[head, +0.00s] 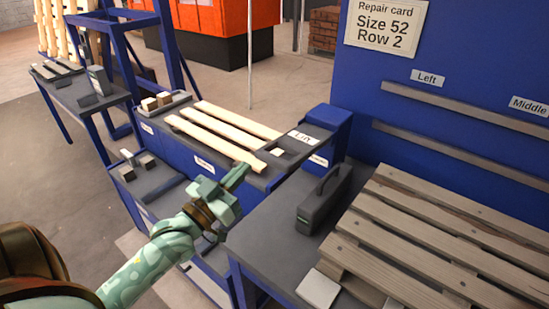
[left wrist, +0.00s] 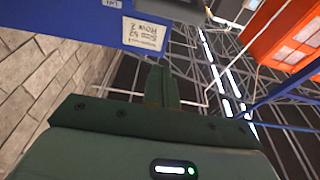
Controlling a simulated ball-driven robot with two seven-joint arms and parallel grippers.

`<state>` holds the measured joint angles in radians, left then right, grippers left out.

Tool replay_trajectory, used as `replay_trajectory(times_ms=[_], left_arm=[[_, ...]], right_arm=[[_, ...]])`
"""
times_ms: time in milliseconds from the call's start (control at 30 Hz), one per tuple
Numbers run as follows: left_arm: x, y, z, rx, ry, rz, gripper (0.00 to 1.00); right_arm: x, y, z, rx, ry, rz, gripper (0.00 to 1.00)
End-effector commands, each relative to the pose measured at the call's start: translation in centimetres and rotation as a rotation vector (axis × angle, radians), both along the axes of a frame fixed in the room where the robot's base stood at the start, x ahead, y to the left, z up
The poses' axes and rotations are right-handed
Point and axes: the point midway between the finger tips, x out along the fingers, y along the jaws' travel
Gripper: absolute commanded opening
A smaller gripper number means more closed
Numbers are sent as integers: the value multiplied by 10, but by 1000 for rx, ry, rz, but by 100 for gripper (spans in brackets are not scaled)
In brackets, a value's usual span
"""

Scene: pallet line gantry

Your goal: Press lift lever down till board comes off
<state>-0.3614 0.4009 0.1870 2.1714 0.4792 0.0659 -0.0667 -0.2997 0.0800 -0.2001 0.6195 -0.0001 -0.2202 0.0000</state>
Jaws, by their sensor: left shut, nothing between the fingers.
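A label reading Lift (head: 303,137) sits on the grey bench top. Beside it is a dark slot with a small pale block (head: 279,152); I cannot tell whether this is the lever. My left gripper (head: 238,174) is shut and empty, over the near edge of that bench, left of and nearer than the slot. Its shut fingers (left wrist: 162,85) also show in the left wrist view, with nothing between them. A weathered pallet (head: 440,230) with several grey boards lies on the right table. My right gripper is not in view.
Three pale boards (head: 213,136) lie on the bench beyond my left gripper. A dark grey case (head: 324,200) with a handle stands between gripper and pallet. A blue panel (head: 455,60) with a Repair card (head: 387,24) rises behind the pallet. A side table (head: 85,93) stands far left.

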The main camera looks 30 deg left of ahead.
Motion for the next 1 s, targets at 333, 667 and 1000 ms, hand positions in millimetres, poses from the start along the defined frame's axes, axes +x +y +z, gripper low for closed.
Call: replay_trajectory(times_ms=[333,667,1000], left_arm=[[16,-2,4,-3,-4,-1,0],[82,-7,19,-2,-5,0,0],[94,-8,-14,-1,3,-1,0]], right_arm=[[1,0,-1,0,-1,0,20],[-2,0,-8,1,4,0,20],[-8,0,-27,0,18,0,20]])
